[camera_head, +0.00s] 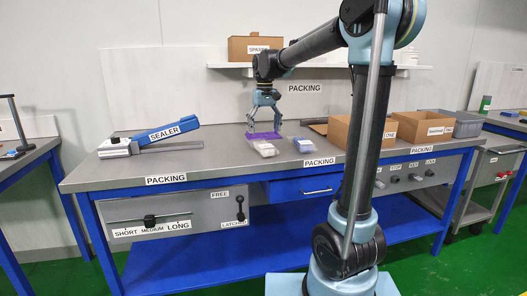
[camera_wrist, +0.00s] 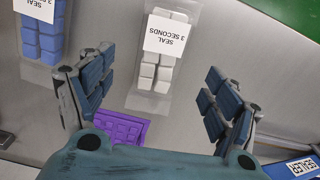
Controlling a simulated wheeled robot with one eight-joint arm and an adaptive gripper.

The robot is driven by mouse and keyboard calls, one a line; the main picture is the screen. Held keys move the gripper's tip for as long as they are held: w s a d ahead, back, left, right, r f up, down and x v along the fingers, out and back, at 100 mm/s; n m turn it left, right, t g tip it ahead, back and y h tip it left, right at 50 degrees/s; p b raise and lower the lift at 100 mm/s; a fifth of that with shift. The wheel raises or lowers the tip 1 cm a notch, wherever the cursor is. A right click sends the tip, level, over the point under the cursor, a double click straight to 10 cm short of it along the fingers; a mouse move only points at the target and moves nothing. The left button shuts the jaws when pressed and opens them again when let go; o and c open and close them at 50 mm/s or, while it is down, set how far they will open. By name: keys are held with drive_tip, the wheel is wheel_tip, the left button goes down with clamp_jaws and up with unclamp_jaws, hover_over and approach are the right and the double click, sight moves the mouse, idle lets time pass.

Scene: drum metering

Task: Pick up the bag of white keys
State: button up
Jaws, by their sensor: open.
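The bag of white keys (camera_wrist: 164,75) is a clear bag with white blocks and a label reading "SEAL 3 SECONDS". It lies flat on the packing bench, and also shows in the head view (camera_head: 264,149). My gripper (camera_head: 264,127) is open and empty above the bench, over the purple piece. In the wrist view the bag shows between and beyond my open fingers (camera_wrist: 159,64). I cannot tell the exact height of the fingers above the bench.
A similar bag of blue keys (camera_head: 304,145) lies just right of the white one. A purple moulded piece (camera_wrist: 122,127) lies beside the white bag, partly hidden by my gripper. Cardboard boxes (camera_head: 426,126) stand to the right. The sealer (camera_head: 165,133) is at the left.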

sight(264, 144)
drive_tip(key=shift+w+a+f, duration=0.1)
drive_tip(key=shift+f, duration=1.85)
drive_tip(key=shift+w+a+f, duration=0.1)
drive_tip(key=shift+f, duration=1.85)
drive_tip(key=c, duration=1.3)
